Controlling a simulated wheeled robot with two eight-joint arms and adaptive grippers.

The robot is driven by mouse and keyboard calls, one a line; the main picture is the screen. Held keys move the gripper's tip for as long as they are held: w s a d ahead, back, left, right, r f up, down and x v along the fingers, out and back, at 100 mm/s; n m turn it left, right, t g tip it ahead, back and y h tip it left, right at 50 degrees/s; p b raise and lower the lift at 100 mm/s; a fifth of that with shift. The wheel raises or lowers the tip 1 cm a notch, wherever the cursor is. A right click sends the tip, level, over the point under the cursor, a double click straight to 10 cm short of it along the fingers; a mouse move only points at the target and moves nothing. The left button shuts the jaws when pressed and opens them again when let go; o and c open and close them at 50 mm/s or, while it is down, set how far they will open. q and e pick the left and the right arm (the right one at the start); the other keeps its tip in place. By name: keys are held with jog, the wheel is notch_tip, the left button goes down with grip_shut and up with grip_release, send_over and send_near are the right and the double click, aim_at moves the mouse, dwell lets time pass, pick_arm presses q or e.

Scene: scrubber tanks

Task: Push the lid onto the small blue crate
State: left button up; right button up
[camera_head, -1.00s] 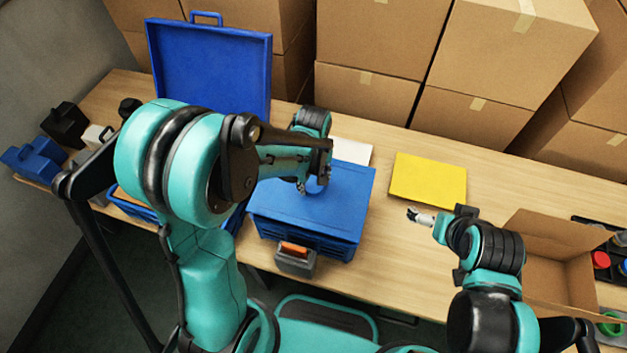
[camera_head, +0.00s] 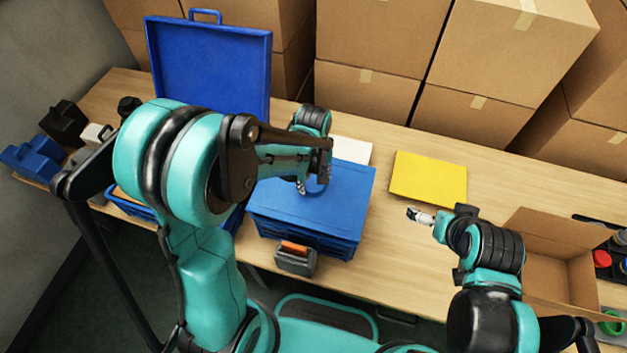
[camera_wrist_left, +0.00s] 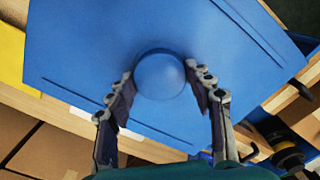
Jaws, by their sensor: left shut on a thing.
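The small blue crate (camera_head: 304,243) stands on the wooden table in the head view. The flat blue lid (camera_head: 345,194) lies over its top; I cannot tell whether it is fully seated all round. My left gripper (camera_head: 314,187) is at the lid's middle, pointing down. In the left wrist view my left gripper (camera_wrist_left: 163,88) has its fingers on both sides of the lid's round blue knob (camera_wrist_left: 159,73) and is shut on it. My right gripper (camera_head: 420,216) hangs over the table right of the crate, with nothing visible in it; its finger opening is too small to judge.
An orange-and-grey block (camera_head: 295,258) sits against the crate's front. A yellow sheet (camera_head: 428,179) and a white one (camera_head: 351,150) lie nearby. An open blue case (camera_head: 212,70) stands left, an open cardboard box (camera_head: 550,262) right. Stacked cartons (camera_head: 500,50) line the back.

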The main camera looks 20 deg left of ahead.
pick_arm(q)
jog(key=shift+f, duration=0.25)
jog(key=shift+f+b, duration=0.3)
jog(key=shift+b, duration=0.2)
jog(key=shift+f, duration=0.2)
jog(key=shift+f+b, duration=0.2)
jog(key=shift+b, duration=0.25)
jog(key=shift+f+b, duration=0.4)
dwell(0.9)
jog(key=o, duration=1.9)
jog(key=shift+r, duration=0.1)
